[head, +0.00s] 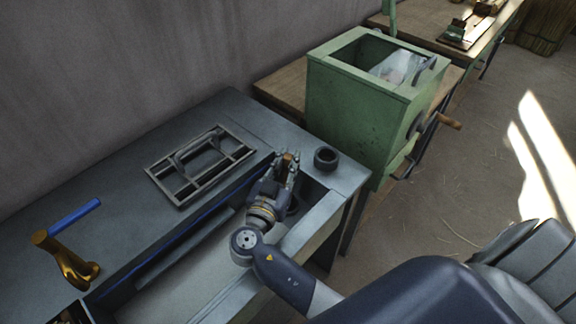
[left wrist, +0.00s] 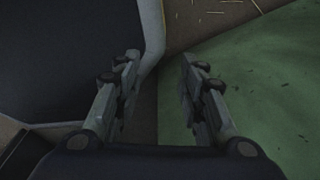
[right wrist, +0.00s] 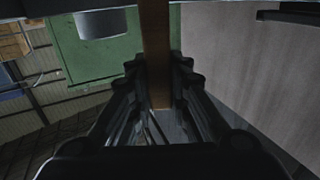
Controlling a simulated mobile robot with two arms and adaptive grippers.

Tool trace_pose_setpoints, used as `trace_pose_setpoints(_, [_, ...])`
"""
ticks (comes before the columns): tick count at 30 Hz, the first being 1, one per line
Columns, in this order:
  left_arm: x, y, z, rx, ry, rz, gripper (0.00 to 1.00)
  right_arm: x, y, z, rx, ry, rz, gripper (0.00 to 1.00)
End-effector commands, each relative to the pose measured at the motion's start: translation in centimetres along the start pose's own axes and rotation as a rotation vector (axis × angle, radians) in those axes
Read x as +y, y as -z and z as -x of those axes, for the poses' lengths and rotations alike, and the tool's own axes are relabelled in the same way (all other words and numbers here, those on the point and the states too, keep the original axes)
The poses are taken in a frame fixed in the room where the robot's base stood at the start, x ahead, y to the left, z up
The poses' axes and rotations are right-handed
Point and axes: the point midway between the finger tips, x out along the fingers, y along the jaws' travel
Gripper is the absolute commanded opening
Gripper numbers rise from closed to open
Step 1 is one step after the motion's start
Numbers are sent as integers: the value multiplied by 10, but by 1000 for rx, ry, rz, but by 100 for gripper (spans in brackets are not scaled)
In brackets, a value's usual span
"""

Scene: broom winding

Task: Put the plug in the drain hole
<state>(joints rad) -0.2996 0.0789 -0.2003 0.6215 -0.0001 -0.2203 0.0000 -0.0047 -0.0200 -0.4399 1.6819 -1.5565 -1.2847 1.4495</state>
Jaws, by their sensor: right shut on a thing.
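My right gripper (head: 287,163) is over the right end of the sink (head: 190,283), shut on a brown piece that shows between its fingers. In the right wrist view this brown piece (right wrist: 157,55) is a long, straight bar between the fingers; I cannot tell for certain that it is the plug. A dark round shape (head: 293,204) in the sink, beside the gripper, may be the drain hole; the gripper partly hides it. My left gripper (left wrist: 157,75) is open and empty, with its fingers apart, and is out of the head view.
A short dark cylinder (head: 326,158) stands on the counter right of my right gripper. A metal rack (head: 200,162) lies behind the sink. A brass tap (head: 70,262) with a blue handle is at the left. A green box machine (head: 350,115) with a crank stands beyond the counter.

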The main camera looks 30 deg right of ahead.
Motion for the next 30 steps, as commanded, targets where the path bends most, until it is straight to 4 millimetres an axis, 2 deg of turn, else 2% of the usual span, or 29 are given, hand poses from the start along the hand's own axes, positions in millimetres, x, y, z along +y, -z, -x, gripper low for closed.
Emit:
trace_pose_setpoints(4, [-2,0,2,0,3,1,37,0,-12,0,4,0,1,0])
trace_pose_setpoints(16, [-2,0,-4,0,3,1,37,0,-18,0,3,0,-2,0])
trace_pose_setpoints(17, [-2,0,-3,0,3,1,37,0,-17,0,2,0,-1,22])
trace_pose_setpoints(19, [-2,0,-2,0,3,1,37,0,-16,0,2,0,-1,37])
trace_pose_setpoints(30, [-2,-1,0,-1,2,0,37,0,-14,0,2,0,-1,37])
